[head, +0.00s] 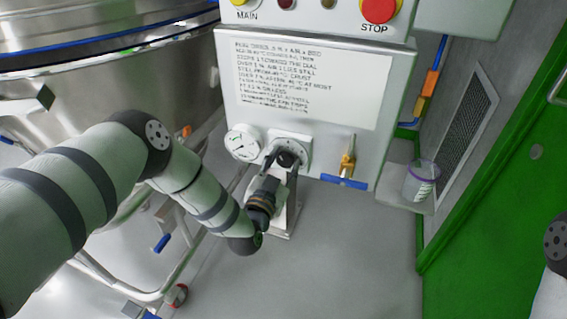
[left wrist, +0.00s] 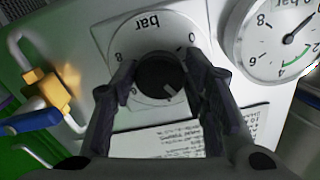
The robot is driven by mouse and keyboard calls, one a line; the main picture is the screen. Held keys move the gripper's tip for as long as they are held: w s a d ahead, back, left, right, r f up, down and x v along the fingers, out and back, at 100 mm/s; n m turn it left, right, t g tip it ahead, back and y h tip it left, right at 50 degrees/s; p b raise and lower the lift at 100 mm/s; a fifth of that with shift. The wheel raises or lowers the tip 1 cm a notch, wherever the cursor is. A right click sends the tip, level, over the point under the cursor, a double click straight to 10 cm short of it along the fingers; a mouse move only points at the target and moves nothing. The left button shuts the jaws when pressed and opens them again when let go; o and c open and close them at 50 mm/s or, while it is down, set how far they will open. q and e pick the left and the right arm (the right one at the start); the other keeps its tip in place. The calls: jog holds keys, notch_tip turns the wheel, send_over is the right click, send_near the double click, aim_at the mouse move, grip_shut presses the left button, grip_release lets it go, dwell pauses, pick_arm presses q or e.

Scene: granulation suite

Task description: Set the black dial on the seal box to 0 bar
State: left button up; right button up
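The black dial (left wrist: 160,78) is a round knob on a pale square plate marked in bar, on the front of the seal box (head: 225,95). The scale appears inverted in the left wrist view, with 0 at upper right and 6 and 8 at left. The knob's white mark points down and slightly right, away from the 0. My left gripper (left wrist: 161,76) has a finger against each side of the knob and appears closed on it. In the head view, the gripper (head: 282,166) partly hides the dial. My right gripper is out of view.
A round gauge (head: 243,142) sits left of the dial. A brass valve with a blue handle (head: 345,181) is at right. A tub (head: 421,180) stands on a shelf beside the green door (head: 510,170). A steel vessel (head: 180,75) stands at left.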

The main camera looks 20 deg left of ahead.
pick_arm(q)
jog(key=c, duration=0.5)
jog(key=n, duration=0.4)
jog(key=shift+n, duration=0.3)
jog(key=n, duration=0.3)
jog(key=shift+f+n+b, duration=0.15)
jog(key=shift+n+b, duration=0.15)
jog(key=shift+n, duration=0.1)
jog(key=n+b, duration=0.1)
jog(key=n, duration=0.5)
jog(key=shift+s, duration=0.1)
jog(key=shift+n+b, duration=0.3)
jog(key=shift+n, duration=1.4)
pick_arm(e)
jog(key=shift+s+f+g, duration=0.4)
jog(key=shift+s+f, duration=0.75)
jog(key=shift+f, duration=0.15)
pick_arm(q)
jog(key=shift+d, duration=0.1)
